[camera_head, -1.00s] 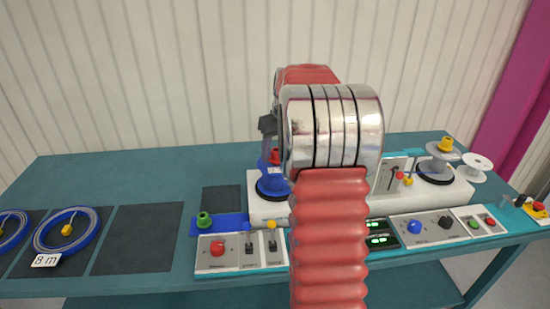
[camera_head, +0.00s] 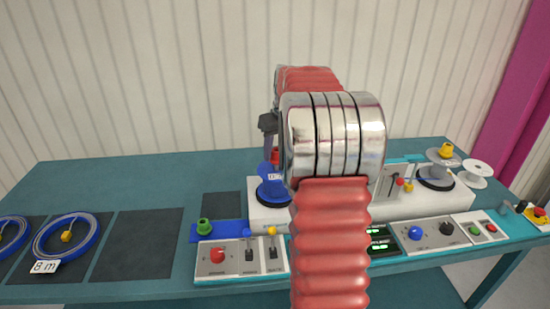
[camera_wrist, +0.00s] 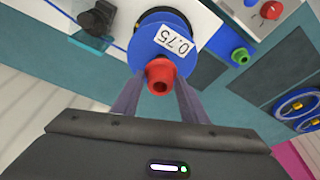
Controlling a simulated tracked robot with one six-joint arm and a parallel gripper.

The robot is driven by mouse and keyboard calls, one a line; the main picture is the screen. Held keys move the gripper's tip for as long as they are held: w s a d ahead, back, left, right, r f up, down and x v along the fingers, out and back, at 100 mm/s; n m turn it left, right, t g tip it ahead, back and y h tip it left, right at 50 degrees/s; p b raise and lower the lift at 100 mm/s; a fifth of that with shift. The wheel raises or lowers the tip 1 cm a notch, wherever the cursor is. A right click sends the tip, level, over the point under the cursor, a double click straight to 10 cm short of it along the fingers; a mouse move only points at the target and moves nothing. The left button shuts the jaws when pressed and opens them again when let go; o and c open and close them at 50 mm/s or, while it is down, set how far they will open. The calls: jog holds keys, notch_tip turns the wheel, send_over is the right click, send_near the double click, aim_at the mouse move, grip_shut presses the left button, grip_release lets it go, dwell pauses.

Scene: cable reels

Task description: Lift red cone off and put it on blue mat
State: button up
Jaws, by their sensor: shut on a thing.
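The red cone (camera_head: 275,156) shows just above the blue reel (camera_head: 270,188), partly hidden by my arm in the head view. In the wrist view the red cone (camera_wrist: 159,75) is between my two fingers, and the blue reel (camera_wrist: 150,45) with its "0.75" label is directly behind it. My gripper (camera_wrist: 155,88) is shut on the red cone. I cannot tell how large any gap between cone and reel is. The blue mat (camera_head: 232,231) lies left of the white machine, with a green cone (camera_head: 204,227) at its left end.
A white machine base (camera_head: 262,222) carries the reel. Coiled blue cable (camera_head: 90,240) lies at left beside an empty dark pad (camera_head: 135,250). A yellow cone (camera_head: 446,150) stands at right.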

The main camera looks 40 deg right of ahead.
notch_tip(320, 180, up, 8)
jog(key=shift+f, duration=0.25)
dwell(0.4)
jog(key=o, duration=0.5)
jog(key=c, duration=0.5)
